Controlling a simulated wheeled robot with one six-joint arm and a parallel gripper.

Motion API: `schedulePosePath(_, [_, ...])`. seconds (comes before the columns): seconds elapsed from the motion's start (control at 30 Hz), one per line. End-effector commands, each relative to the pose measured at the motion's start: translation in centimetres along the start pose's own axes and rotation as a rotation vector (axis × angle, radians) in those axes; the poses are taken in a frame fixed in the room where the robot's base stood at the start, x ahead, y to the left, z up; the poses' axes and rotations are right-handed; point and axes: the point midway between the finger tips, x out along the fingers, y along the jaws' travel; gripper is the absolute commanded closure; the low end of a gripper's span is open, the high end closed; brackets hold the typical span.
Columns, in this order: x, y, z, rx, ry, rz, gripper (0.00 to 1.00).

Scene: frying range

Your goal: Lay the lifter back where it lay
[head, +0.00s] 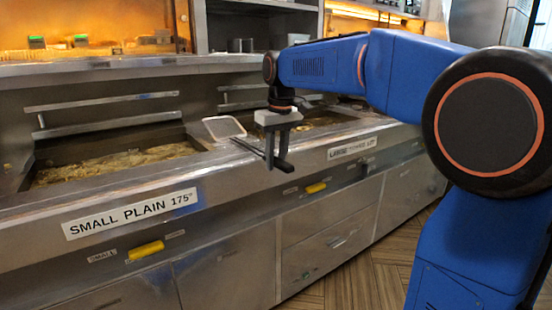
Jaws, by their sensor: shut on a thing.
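The lifter (224,127) shows a pale, rectangular, rimmed head at its left end. Its thin dark handle runs right and down to my gripper. My gripper (275,160) points down at the front ledge between the two frying vats and is shut on the lifter's handle. The fingers hide the handle's right end. The lifter's head is over the divider between the vats; I cannot tell whether it touches the steel or hangs just above it.
The left vat (110,163), labelled "SMALL PLAIN 175°", holds oil with pieces frying. The right vat (310,122), above the "LARGE" label (352,148), is partly behind my gripper. Yellow handles (146,250) stick out of the front panel.

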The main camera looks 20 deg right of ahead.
Motion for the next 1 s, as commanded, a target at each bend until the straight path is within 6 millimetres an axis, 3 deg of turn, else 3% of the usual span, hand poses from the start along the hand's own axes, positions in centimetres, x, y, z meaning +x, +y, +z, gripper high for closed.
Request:
schedulePosePath(0.47, [0.07, 0.00, 0.05, 0.000, 0.013, 0.000, 1.00])
schedulePosePath(0.5, [0.07, 0.00, 0.05, 0.000, 0.013, 0.000, 0.66])
schedulePosePath(0.57, [0.07, 0.00, 0.06, 0.000, 0.013, 0.000, 0.54])
schedulePosePath(0.87, [0.06, 0.00, 0.07, 0.000, 0.012, 0.000, 0.54])
schedulePosePath(1.0, [-0.84, 0.01, 0.06, 0.000, 0.012, 0.000, 0.54])
